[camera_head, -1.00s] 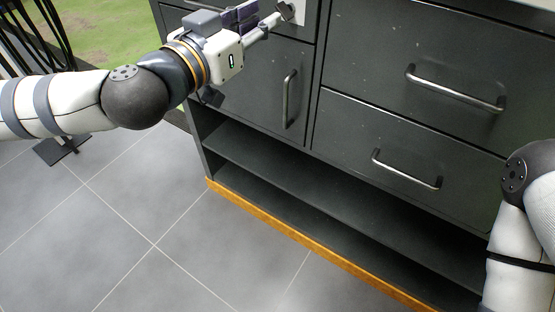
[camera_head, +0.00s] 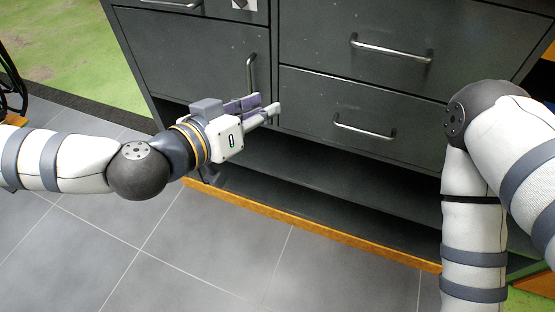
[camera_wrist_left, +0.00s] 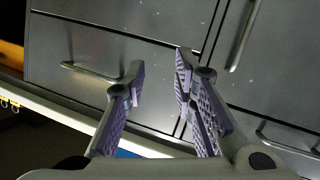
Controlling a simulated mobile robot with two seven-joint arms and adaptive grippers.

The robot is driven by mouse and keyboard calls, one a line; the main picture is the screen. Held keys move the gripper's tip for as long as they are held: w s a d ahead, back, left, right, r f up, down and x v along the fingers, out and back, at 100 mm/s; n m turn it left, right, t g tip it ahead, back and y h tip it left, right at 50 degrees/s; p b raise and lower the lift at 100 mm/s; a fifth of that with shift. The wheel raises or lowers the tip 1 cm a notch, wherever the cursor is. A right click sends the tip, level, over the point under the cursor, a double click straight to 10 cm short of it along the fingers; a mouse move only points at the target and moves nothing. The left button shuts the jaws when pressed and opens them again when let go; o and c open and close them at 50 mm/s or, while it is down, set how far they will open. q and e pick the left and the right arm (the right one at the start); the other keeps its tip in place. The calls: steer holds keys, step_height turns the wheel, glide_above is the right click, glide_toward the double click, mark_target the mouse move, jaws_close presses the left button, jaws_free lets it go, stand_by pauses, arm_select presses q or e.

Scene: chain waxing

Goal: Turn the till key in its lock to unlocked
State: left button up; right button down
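A small white plate with a dark piece on it, likely the lock with the till key (camera_head: 243,4), is cut off by the top edge of the head view. It is too small to tell how the key is turned. My left gripper (camera_head: 268,106) is in front of the cabinet's lower part, well below the plate and just below the upright door handle. In the left wrist view its two purple-padded fingers (camera_wrist_left: 160,78) stand apart with nothing between them. My right arm shows at the right of the head view, but its gripper is out of view.
The dark grey cabinet has an upright door handle (camera_head: 251,72) and two drawer handles (camera_head: 391,48) (camera_head: 364,128). Open shelves (camera_head: 300,172) lie below, with an orange-brown edge (camera_head: 310,232) at the bottom. The tiled floor in front is clear.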

arm_select(q)
steer(key=s+d+f+g, duration=0.3)
steer(key=s+f, duration=0.3)
steer(key=shift+s+f, duration=0.25)
steer(key=shift+s, duration=0.05)
arm_select(e)
steer(key=shift+w+r, duration=0.15)
steer(key=shift+r, duration=0.05)
arm_select(q)
steer(key=shift+d, duration=0.1)
